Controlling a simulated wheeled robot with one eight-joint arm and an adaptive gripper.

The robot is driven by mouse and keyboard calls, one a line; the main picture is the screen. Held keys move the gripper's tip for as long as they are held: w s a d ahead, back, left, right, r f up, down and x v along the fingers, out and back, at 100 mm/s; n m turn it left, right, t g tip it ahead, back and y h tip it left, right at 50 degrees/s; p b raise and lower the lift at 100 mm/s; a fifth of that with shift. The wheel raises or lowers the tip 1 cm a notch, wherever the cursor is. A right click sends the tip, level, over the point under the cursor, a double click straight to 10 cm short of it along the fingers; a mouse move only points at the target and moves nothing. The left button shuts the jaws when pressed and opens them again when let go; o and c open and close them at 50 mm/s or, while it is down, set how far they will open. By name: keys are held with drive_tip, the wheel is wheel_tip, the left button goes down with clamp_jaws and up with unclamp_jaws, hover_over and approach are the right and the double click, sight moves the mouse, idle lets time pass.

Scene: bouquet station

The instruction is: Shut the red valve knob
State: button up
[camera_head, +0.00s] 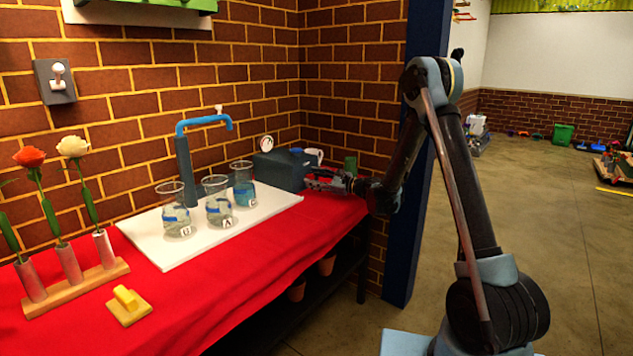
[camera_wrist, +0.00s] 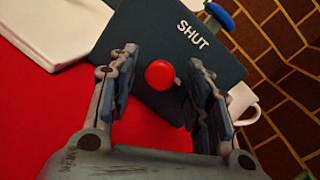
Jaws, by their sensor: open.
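The red valve knob (camera_wrist: 159,73) is round and sits on the face of a dark box (camera_wrist: 165,35) marked "SHUT" in the wrist view. My gripper (camera_head: 316,180) is open and empty in front of the box.
A white mug (camera_wrist: 242,103) stands close to the right finger. A white board (camera_head: 210,236) holds several beakers, with a blue tap (camera_head: 200,123) behind. A flower rack (camera_head: 75,290) and a yellow-handled block (camera_head: 129,305) are at front left. The brick wall is close behind the box.

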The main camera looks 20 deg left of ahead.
drive_tip(key=c, duration=1.1)
drive_tip(key=shift+o, duration=0.2)
drive_tip(key=shift+n, duration=0.3)
drive_tip(key=n, duration=0.3)
drive_tip(key=shift+s+n+h, duration=0.1)
drive_tip(key=shift+n+h, duration=0.2)
drive_tip(key=shift+h, duration=0.1)
drive_tip(key=n, duration=0.4)
drive_tip(key=shift+s+h, duration=0.1)
drive_tip(key=shift+h, duration=0.3)
drive_tip(key=n+t, duration=0.1)
drive_tip(key=n, duration=0.3)
drive_tip(key=shift+s+n+h, duration=0.15)
drive_tip(key=shift+n+h, duration=0.15)
drive_tip(key=shift+n, duration=0.1)
drive_tip(key=shift+n+t+h, duration=0.3)
drive_tip(key=shift+n+t, duration=0.2)
drive_tip(key=shift+n, duration=1)
